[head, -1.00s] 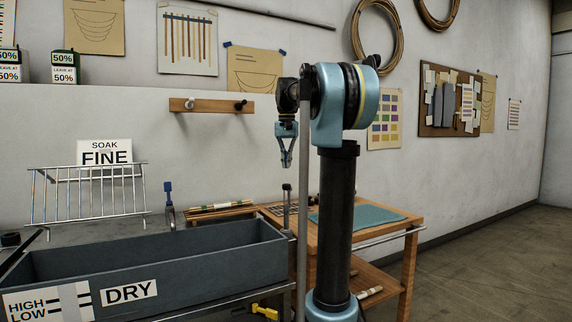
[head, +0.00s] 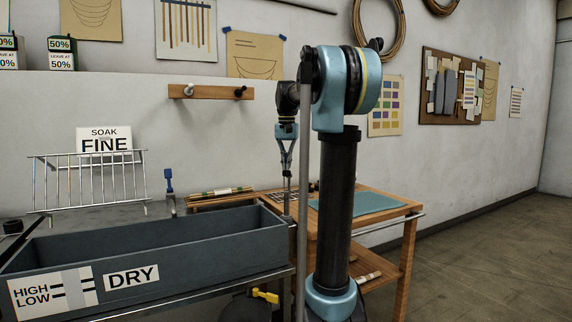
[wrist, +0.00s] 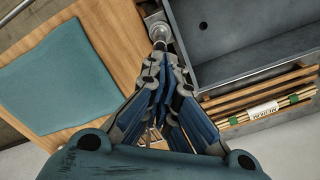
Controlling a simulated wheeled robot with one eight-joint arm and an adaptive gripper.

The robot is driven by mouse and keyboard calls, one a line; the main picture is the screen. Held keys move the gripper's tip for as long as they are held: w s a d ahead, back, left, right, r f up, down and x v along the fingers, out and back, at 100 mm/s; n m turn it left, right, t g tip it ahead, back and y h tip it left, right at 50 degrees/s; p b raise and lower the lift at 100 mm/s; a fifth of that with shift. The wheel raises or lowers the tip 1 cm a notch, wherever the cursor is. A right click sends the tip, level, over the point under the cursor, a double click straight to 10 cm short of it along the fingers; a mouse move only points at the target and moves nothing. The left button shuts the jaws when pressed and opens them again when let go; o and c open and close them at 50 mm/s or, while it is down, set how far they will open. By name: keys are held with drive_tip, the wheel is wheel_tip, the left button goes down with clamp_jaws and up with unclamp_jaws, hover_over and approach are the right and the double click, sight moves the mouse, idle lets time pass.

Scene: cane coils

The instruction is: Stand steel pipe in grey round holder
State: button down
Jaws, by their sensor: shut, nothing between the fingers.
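My gripper (head: 287,172) points straight down at the right end of the grey trough. Its fingers are together with nothing held. A thin upright steel piece (head: 287,198) stands directly below the fingertips; it may be the steel pipe, but its foot is hidden behind the trough wall. In the wrist view my fingertips (wrist: 166,62) are next to a round grey metal piece (wrist: 159,33) by the trough's corner. I cannot tell whether this is the grey round holder or the pipe's end, or whether the fingers touch it.
The grey trough (head: 200,262) fills the front left. A wooden bench (head: 390,217) with a teal mat (head: 360,203) stands right of it. A wire rack (head: 88,182) and a bundle of canes (wrist: 265,110) lie behind the trough. Floor is clear at right.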

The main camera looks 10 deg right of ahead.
drive_tip(key=shift+f, duration=0.35)
idle(0.4)
drive_tip(key=shift+r, duration=0.1)
wheel_tip(320, 180, up, 14)
drive_tip(key=shift+r, duration=0.25)
idle(0.8)
drive_tip(key=shift+f, duration=7.05)
drive_tip(key=shift+f, duration=0.3)
drive_tip(key=shift+r, duration=0.1)
